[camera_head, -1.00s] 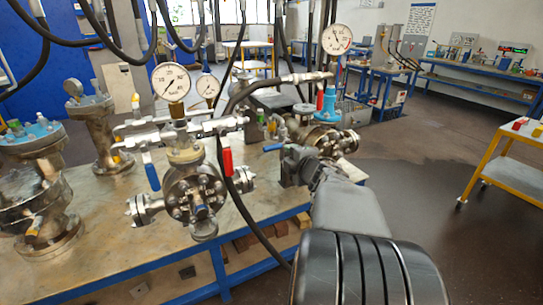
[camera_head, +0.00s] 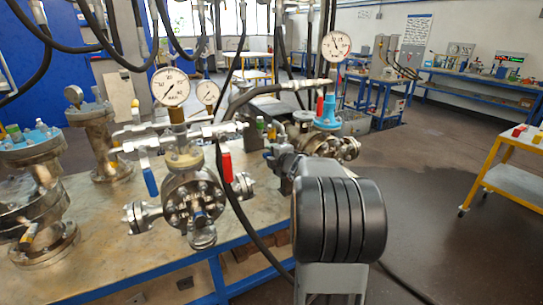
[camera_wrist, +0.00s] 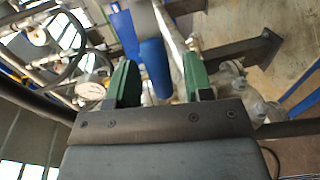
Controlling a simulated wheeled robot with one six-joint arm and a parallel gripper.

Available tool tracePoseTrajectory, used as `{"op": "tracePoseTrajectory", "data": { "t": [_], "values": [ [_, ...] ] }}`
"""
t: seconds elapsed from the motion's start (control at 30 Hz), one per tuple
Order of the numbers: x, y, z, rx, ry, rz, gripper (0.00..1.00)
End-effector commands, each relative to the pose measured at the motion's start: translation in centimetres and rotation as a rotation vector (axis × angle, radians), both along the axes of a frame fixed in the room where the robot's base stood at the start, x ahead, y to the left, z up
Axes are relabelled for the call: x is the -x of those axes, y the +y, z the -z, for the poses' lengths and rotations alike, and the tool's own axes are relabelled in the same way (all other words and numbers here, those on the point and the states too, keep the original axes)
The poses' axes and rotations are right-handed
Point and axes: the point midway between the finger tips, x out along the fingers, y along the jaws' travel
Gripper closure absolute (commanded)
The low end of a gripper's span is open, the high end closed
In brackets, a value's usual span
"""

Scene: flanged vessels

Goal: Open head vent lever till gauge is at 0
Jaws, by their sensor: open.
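My gripper (camera_wrist: 158,62) shows two green fingers standing apart in the wrist view. A blue lever sleeve (camera_wrist: 153,54) lies between them, with visible space on both sides. In the head view my arm covers most of the gripper, beside the right vessel (camera_head: 325,118) with a blue top. A blue lever part shows just left of the arm end (camera_head: 269,155). A red lever (camera_head: 320,105) stands on that vessel. Its round gauge (camera_head: 336,45) is above; the needle is too small to read. I cannot tell which lever is the head vent.
The middle vessel (camera_head: 190,200) carries a large gauge (camera_head: 171,87), a red handle (camera_head: 225,165) and a blue handle (camera_head: 151,182). Black hoses hang over the bench (camera_head: 100,250). A yellow trolley (camera_head: 505,180) stands at right, with clear floor before it.

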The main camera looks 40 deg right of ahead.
Motion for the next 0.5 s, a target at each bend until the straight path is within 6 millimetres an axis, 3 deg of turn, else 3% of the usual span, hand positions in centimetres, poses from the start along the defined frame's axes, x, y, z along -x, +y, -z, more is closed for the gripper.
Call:
{"op": "tracePoseTrajectory", "data": {
  "t": [0.47, 0.5],
  "values": [
    [-0.91, -0.08, 0.16, -0.001, -0.001, 0.0, 0.53],
    [-0.91, -0.08, 0.16, -0.001, -0.001, 0.0, 0.57]
  ]
}}
